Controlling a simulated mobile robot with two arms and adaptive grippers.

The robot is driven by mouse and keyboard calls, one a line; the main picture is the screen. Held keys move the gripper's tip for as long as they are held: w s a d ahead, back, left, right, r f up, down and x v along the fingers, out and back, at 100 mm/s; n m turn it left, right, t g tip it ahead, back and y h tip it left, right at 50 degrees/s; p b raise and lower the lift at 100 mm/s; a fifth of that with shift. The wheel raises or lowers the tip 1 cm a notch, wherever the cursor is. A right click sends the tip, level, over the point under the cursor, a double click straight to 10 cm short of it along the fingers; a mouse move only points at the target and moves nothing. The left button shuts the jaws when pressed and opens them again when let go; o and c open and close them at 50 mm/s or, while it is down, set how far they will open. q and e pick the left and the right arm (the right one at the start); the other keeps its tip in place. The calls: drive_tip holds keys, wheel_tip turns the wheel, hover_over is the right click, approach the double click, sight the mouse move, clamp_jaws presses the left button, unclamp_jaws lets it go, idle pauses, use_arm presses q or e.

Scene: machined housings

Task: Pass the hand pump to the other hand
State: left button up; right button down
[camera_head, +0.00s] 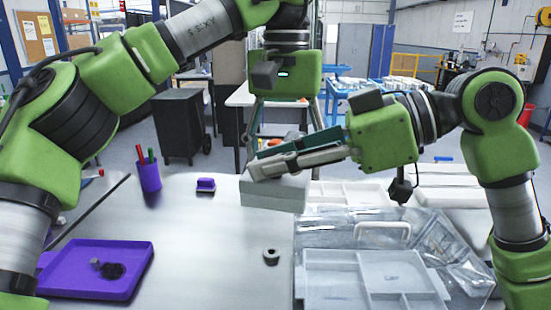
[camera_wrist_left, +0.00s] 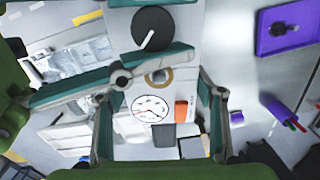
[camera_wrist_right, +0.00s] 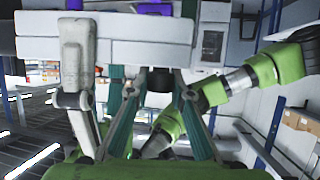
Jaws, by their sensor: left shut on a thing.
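The hand pump (camera_head: 275,193) is a pale grey blocky body, held above the table. In the left wrist view it shows a round white gauge (camera_wrist_left: 152,107) and a black disc (camera_wrist_left: 153,28). Its body crosses the top of the right wrist view (camera_wrist_right: 130,27). My left gripper (camera_head: 282,168) reaches down from above and is shut on the pump. My right gripper (camera_head: 258,165) comes in from the right, its fingers apart around the pump's body. One right finger crosses in front of the pump between disc and gauge. Contact of the right fingers is not clear.
A purple tray (camera_head: 133,273) with small dark parts lies at front left. A purple cup (camera_head: 149,177) with pens and a small purple object (camera_head: 206,185) stand behind it. A metal ring (camera_head: 271,257) lies at centre. Clear compartment trays (camera_head: 345,277) and plastic bags fill the right.

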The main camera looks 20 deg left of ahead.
use_arm(q)
drive_tip(key=o, duration=1.5)
drive_tip(key=shift+r, duration=0.1)
